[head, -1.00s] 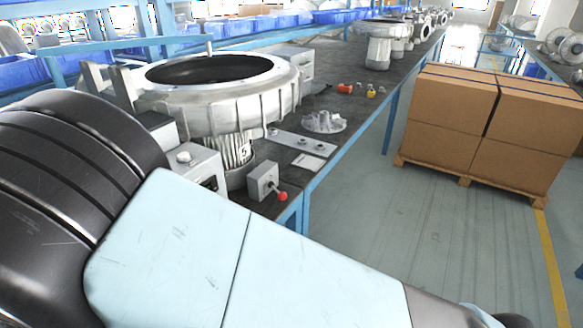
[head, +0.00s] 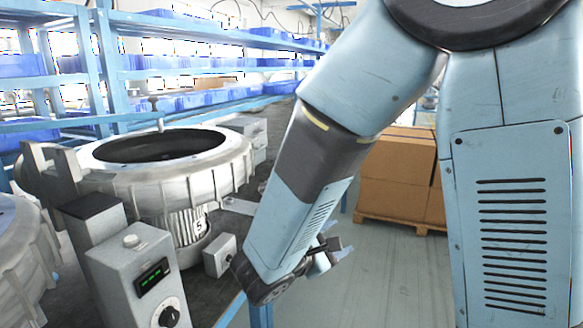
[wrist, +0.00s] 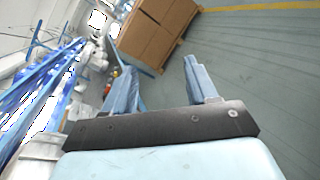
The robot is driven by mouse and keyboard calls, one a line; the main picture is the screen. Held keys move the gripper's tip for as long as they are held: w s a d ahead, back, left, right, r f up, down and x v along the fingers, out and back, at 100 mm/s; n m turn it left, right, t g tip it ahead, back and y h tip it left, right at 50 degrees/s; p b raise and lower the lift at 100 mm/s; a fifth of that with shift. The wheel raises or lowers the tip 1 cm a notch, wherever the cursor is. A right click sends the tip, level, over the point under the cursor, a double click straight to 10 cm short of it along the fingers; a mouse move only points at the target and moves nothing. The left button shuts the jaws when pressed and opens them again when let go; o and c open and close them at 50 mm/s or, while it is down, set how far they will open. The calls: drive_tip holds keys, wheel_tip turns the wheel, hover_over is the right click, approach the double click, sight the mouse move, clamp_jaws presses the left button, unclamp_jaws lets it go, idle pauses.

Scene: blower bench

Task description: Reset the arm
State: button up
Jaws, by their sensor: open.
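My gripper (head: 335,252) shows small and partly hidden behind my forearm in the head view. It is beside the front edge of the bench, over the floor. In the wrist view my gripper (wrist: 160,82) has its two fingers spread apart with nothing between them. My arm bends down from the upper right across the right half of the head view.
A round metal blower housing (head: 228,183) stands on the bench at left. A grey control box (head: 140,268) with a display and a small switch box (head: 219,255) are at its front. Stacked cartons (head: 392,185) stand beyond my arm. Blue shelving (head: 105,60) runs behind.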

drive_tip(key=s+d+r+m+g+y, duration=0.1)
drive_tip(key=s+d+m+g+y, duration=0.1)
drive_tip(key=s+d+m+g, duration=0.4)
drive_tip(key=s+d+r+m+g+y, duration=0.1)
drive_tip(key=d+r+m+g, duration=0.15)
drive_tip(key=d+m, duration=0.4)
drive_tip(key=s+d+r+m+t+y, duration=0.1)
drive_tip(key=s+r+m+t+y, duration=0.2)
drive_tip(key=s+r+m+y, duration=0.2)
wheel_tip(320, 180, up, 3)
drive_tip(key=m+y, duration=0.1)
drive_tip(key=y, duration=0.2)
drive_tip(key=shift+s+d+m, duration=0.3)
drive_tip(key=shift+m, duration=0.05)
drive_tip(key=c, duration=0.3)
drive_tip(key=shift+a, duration=0.1)
